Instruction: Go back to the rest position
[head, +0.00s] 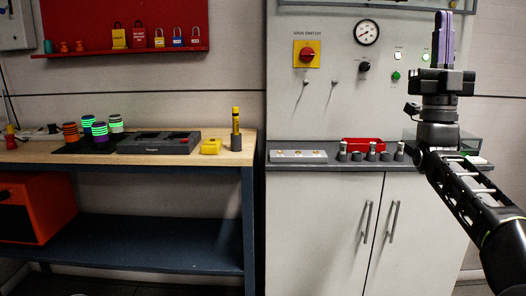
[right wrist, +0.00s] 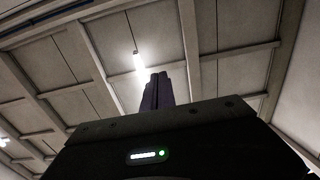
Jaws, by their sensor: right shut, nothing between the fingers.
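My right gripper (head: 443,38) is raised at the right of the head view, pointing up in front of the grey control panel (head: 340,105). Its purple fingers are together with nothing between them. In the right wrist view the closed fingers (right wrist: 157,92) point up toward the ceiling. My right arm comes in from the lower right of the head view. My left gripper does not show in either view.
A cabinet (head: 325,225) under the panel carries a red tray (head: 364,144) and several small fittings. A wooden workbench (head: 140,158) at the left holds striped cylinders, a dark case (head: 158,143) and a yellow torch (head: 236,130). Padlocks hang on a red board (head: 125,25).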

